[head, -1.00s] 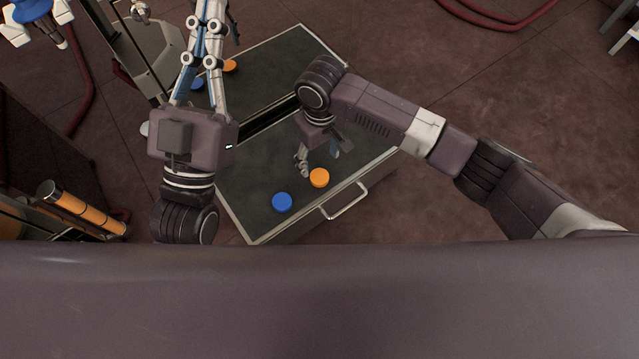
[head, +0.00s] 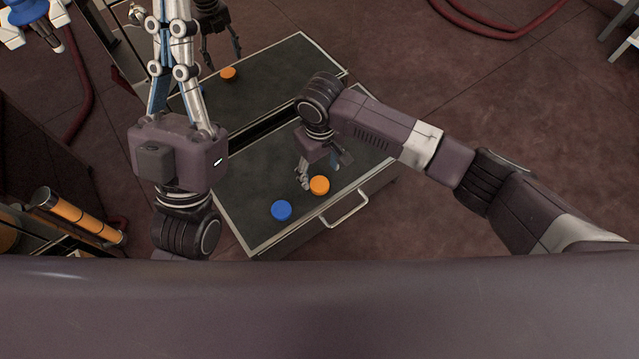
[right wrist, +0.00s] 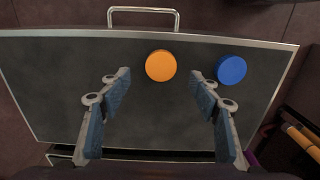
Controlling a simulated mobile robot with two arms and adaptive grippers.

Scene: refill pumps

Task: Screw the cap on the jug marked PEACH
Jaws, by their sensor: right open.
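An orange cap (head: 320,184) and a blue cap (head: 282,210) lie apart on the near dark panel. In the right wrist view the orange cap (right wrist: 160,65) shows between the fingertips, the blue cap (right wrist: 231,70) to its right. My right gripper (head: 322,172) is open and empty, close to the orange cap; its spread fingers (right wrist: 160,80) show in the right wrist view. Another orange cap (head: 229,73) lies on the far panel. My left gripper (head: 178,75) points to the top edge, its grip unclear. I see no jug or PEACH marking.
The near panel (head: 255,225) has a pale rim and a metal handle (head: 343,205) on its front. The far panel (head: 290,70) lies beyond a dark gap and is mostly bare. A red hose (head: 500,30) lies on the floor.

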